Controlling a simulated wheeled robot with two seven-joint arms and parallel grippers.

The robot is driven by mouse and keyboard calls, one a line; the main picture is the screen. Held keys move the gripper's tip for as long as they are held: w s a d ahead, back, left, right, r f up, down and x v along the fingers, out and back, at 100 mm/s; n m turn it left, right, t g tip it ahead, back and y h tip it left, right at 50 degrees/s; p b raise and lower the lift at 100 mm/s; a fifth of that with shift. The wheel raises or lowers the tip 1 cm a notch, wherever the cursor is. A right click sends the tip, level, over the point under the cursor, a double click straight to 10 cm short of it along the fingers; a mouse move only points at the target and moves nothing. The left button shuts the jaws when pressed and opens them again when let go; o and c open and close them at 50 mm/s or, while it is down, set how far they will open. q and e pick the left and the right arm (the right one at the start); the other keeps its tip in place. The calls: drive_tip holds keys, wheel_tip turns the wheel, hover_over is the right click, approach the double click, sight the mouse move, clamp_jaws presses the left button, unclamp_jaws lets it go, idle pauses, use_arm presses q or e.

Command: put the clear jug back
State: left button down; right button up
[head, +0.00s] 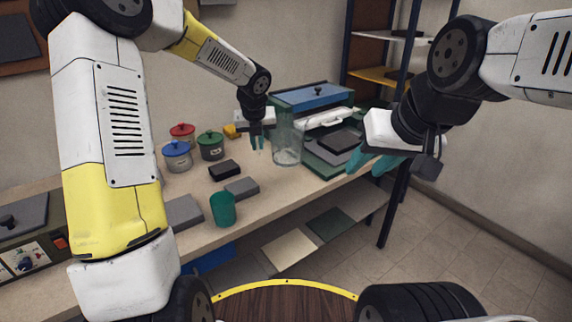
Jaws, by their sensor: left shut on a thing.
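The clear jug (287,148) is upright, near the right part of the long worktop, left of the dark green tray. I cannot tell whether its base touches the worktop. My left gripper (257,143) is at the jug's left side, fingers pointing down, and is shut on it; the exact grip on the clear wall or handle is hard to make out. My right gripper (376,163) is empty, in front of the worktop's right end, with its teal fingers apart.
On the worktop (255,205) stand a green cup (223,209), blue (177,156), green (211,146) and red-lidded (183,134) jars, and dark blocks (224,170). A blue-topped box (312,97) and dark green tray (318,157) stand right. A shelf rack (385,75) is behind.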

sight(259, 153)
use_arm(q)
drive_tip(key=f, duration=0.6)
drive_tip(key=shift+w, duration=0.35)
drive_tip(key=shift+f, duration=1.95)
drive_tip(key=c, duration=1.5)
unclamp_jaws()
drive_tip(key=shift+s+f, duration=0.1)
